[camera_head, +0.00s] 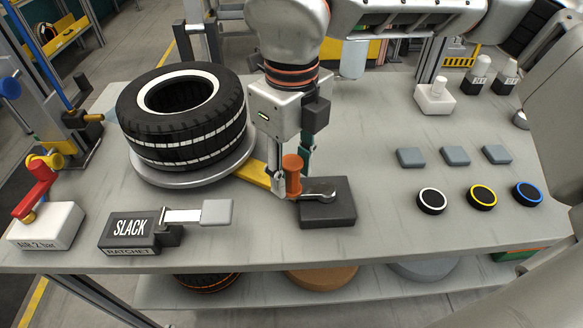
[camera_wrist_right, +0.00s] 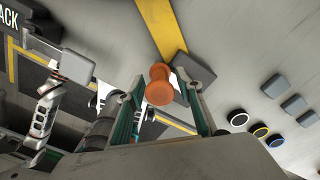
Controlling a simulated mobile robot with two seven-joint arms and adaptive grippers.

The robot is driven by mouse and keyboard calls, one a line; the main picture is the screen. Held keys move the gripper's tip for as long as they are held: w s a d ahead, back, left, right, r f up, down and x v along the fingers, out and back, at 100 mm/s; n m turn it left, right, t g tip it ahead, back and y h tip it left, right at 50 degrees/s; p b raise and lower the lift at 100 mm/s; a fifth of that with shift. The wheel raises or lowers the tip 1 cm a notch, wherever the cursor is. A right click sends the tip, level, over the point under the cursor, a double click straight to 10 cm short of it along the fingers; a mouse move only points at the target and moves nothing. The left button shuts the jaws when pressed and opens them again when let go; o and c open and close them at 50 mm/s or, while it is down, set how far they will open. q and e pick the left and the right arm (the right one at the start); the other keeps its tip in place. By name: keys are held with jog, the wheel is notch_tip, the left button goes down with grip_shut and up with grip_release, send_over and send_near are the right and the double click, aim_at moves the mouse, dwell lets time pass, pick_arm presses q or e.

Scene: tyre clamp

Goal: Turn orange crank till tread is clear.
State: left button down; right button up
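The orange crank handle (camera_head: 292,175) stands upright on a grey metal arm (camera_head: 319,192) over a dark block (camera_head: 328,211). A yellow bar (camera_head: 252,172) runs from beside the block to the round tyre plate (camera_head: 190,180). A black tyre (camera_head: 180,115) with white stripes lies flat on that plate. My right gripper (camera_head: 291,178) points down with a finger on either side of the orange handle. In the right wrist view the handle (camera_wrist_right: 159,84) stands between the parted fingers (camera_wrist_right: 163,88), with gaps showing beside it. My left gripper is not seen.
A box marked SLACK (camera_head: 130,231) with a grey lever (camera_head: 216,212) stands front left, near a red-handled valve (camera_head: 38,190). Grey pads (camera_head: 455,156), several ringed discs (camera_head: 481,197) and a white block (camera_head: 434,97) stand at right. The table middle right of the block is clear.

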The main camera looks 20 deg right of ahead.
grip_shut()
jog(key=shift+s, duration=0.15)
jog(key=s+n, duration=0.1)
jog(key=n, duration=0.2)
jog(key=s+n, duration=0.2)
jog(key=n, duration=0.1)
jog(key=s+n+p, duration=0.1)
jog(key=n, duration=0.2)
jog(key=shift+s+d+r, duration=0.1)
jog(key=shift+s+d, duration=0.2)
jog(key=shift+s+d+n, duration=0.25)
jog(key=shift+s+n, duration=0.05)
jog(key=shift+n, duration=0.45)
jog(key=shift+s+d+n, duration=0.2)
jog(key=shift+s+n, duration=0.05)
jog(key=shift+n, duration=0.5)
